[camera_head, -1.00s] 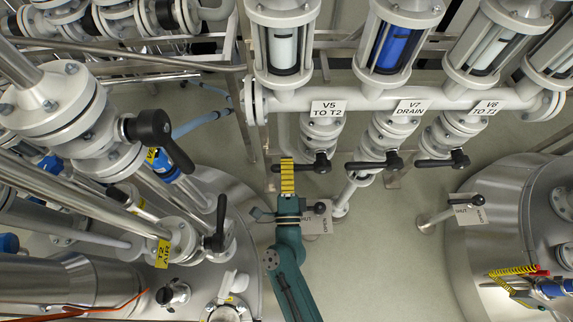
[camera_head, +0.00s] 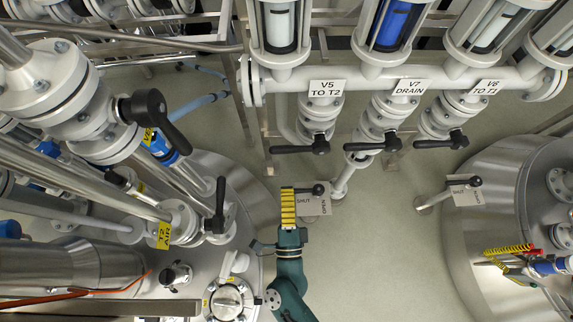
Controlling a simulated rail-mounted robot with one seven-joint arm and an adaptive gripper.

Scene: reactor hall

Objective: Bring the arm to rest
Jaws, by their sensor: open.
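My gripper (camera_head: 288,192) is at the end of my teal arm (camera_head: 289,275), which reaches up from the bottom centre. Its yellow-and-black fingers point up in the picture and hold nothing that I can see. The finger gap is hard to make out from above, but the jaws are open. The fingertips appear below the black V5 handle (camera_head: 300,148), with a visible gap. They overlap the left edge of a SHUT/OPEN plate (camera_head: 312,207) in the picture; I cannot tell whether they touch it.
The V7 handle (camera_head: 372,146) and V6 handle (camera_head: 443,141) lie to the right under the sight glasses. Pipes and a black T2 AIR handle (camera_head: 219,205) crowd the left. A steel tank (camera_head: 490,215) stands at right. Bare floor (camera_head: 385,260) lies between.

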